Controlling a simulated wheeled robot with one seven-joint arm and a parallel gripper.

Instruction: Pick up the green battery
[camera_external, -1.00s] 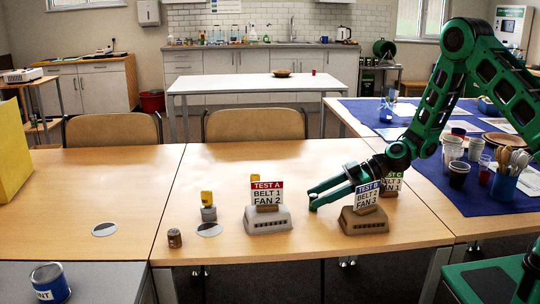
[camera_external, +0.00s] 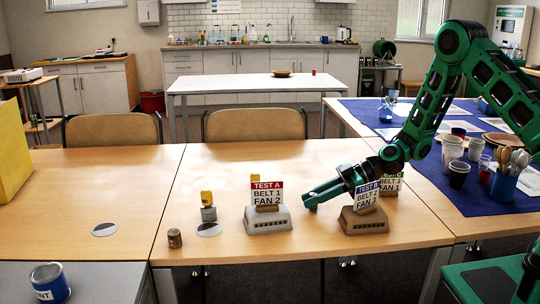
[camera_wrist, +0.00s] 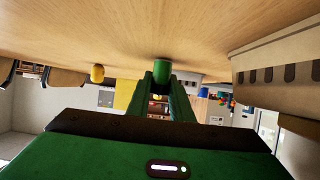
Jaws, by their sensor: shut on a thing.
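The green battery (camera_wrist: 162,71) is a small cylinder between my fingertips in the wrist view. My gripper (camera_wrist: 162,88) is shut on it, with one green finger on each side. In the external view my gripper (camera_external: 308,201) is low over the table between the TEST A stand (camera_external: 267,208) and the TEST B stand (camera_external: 365,210). There the battery cannot be told apart from the green fingers. I cannot tell whether it touches the table.
The TEST C stand (camera_external: 390,184) is behind TEST B. The left tabletop is mostly clear.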

